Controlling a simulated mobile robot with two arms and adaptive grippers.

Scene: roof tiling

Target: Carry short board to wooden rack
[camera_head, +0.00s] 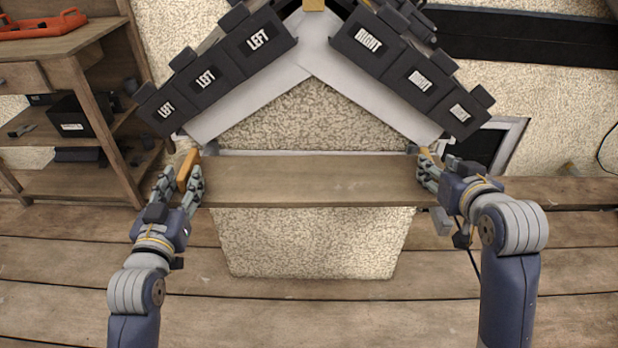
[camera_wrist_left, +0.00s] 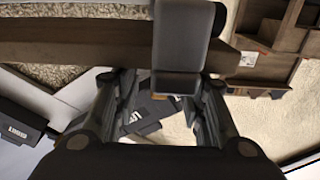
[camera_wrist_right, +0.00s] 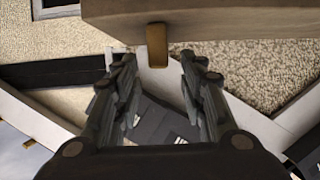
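The wooden board (camera_head: 310,180) spans the middle of the head view, level in front of the textured wall. An orange handle (camera_head: 187,169) shows at its left end and a tan handle (camera_wrist_right: 157,45) at its right end. My left gripper (camera_head: 180,178) is open, fingers spread on either side of the left handle; contact cannot be told. My right gripper (camera_head: 430,172) is at the board's right end. In the right wrist view its fingers are apart, the tan handle ahead of the gap. A wooden shelf unit (camera_head: 70,78) at the left looks like the rack.
Black tiles marked LEFT (camera_head: 205,78) and RIGHT (camera_head: 420,80) slope down both sides of a gable above the board. A black bin (camera_head: 72,118) stands on the shelf unit. Another plank (camera_head: 560,192) extends to the right. Wooden flooring (camera_head: 310,315) in front is clear.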

